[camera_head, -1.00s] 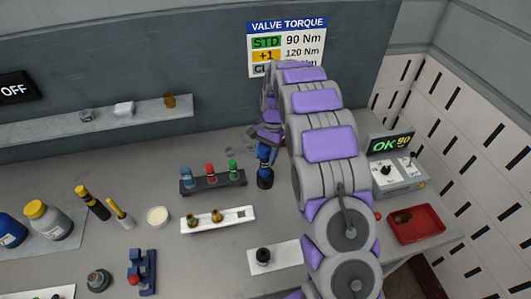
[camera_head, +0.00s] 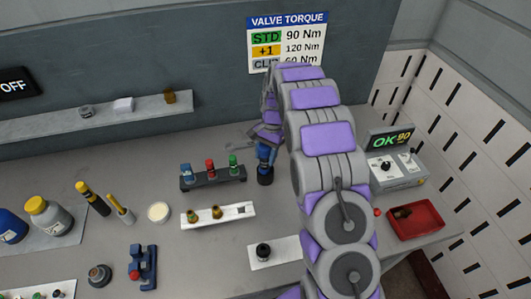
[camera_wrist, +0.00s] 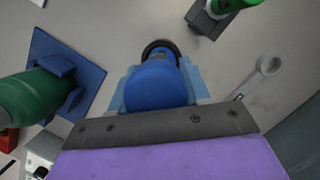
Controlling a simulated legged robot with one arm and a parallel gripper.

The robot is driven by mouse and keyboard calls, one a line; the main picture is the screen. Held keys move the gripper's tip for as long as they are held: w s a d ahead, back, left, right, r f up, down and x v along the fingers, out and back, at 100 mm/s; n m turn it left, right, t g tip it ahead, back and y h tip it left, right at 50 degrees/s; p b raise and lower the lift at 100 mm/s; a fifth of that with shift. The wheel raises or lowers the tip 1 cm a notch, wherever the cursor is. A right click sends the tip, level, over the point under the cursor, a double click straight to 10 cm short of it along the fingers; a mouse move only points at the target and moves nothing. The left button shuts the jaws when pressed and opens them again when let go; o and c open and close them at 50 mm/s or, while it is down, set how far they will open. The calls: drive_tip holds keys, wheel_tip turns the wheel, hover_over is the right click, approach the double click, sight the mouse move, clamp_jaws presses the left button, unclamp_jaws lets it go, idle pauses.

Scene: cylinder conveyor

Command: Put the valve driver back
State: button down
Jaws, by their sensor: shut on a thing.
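My gripper (camera_head: 265,155) is shut on a blue tool with a black lower end, likely the valve driver (camera_head: 265,174). In the wrist view the blue driver (camera_wrist: 155,86) sits between light-blue fingers (camera_wrist: 155,100), with a dark ring at its far end. In the head view it hangs roughly upright just right of a dark rack (camera_head: 213,181). The rack bears blue, red and green-topped pieces. Whether the driver's lower end touches the bench is unclear. My arm hides part of the bench to the right.
A white tray (camera_head: 240,213) with small brass pieces lies in front of the rack. In the wrist view, a green cylinder (camera_wrist: 35,95) stands by a blue plate (camera_wrist: 75,60), and a grey wrench-like tool (camera_wrist: 262,75) lies at right. A red tray (camera_head: 415,225) is far right.

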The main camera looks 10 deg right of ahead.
drive_tip(key=shift+f, duration=0.5)
drive_tip(key=shift+c, duration=2.3)
unclamp_jaws()
drive_tip(key=shift+r, duration=0.1)
drive_tip(key=shift+r+p, duration=1.4)
drive_tip(key=shift+r, duration=1.55)
